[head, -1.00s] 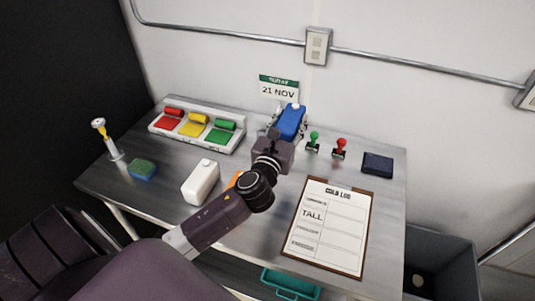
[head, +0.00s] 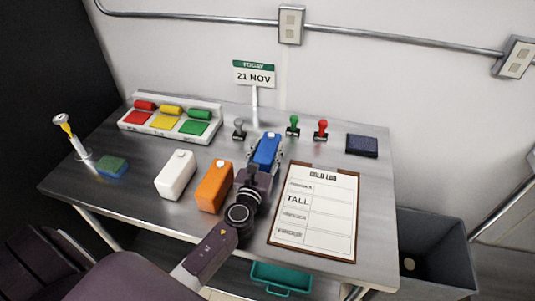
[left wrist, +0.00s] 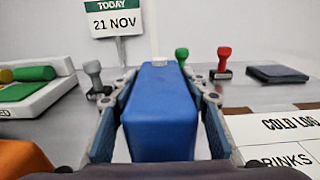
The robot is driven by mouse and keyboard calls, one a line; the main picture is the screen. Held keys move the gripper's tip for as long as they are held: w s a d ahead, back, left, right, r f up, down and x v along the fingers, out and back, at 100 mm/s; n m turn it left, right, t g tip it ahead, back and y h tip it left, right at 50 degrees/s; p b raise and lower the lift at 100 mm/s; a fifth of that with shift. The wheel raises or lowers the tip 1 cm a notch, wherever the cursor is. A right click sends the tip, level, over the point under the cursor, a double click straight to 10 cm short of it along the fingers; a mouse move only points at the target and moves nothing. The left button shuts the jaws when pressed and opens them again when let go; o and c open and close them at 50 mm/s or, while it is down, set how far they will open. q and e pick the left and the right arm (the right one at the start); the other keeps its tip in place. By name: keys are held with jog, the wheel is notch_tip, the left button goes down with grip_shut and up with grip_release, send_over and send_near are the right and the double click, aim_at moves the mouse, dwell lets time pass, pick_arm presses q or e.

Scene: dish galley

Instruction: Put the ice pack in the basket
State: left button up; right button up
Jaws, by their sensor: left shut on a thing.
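My left gripper (head: 266,151) is shut on a blue block-shaped pack with a white cap (head: 267,148), its fingers on either side. The left wrist view shows the blue pack (left wrist: 160,110) upright between both fingers (left wrist: 160,85). I cannot tell whether it clears the tabletop. A white pack (head: 176,175) and an orange pack (head: 214,186) of similar shape stand to its left. A teal basket (head: 282,279) sits below the table's front edge, partly hidden by the tabletop. My right gripper is not in view.
A clipboard (head: 315,212) lies right of my gripper. Grey (head: 239,130), green (head: 293,126) and red (head: 321,131) stamps, a date sign (head: 254,74) and a dark pad (head: 362,146) are behind. A three-colour tray (head: 170,120) and sponge (head: 112,166) are left. A grey bin (head: 435,250) stands right.

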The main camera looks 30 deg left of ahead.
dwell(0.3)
pick_arm(q)
jog(key=shift+f, duration=0.2)
jog(key=o, duration=1.5)
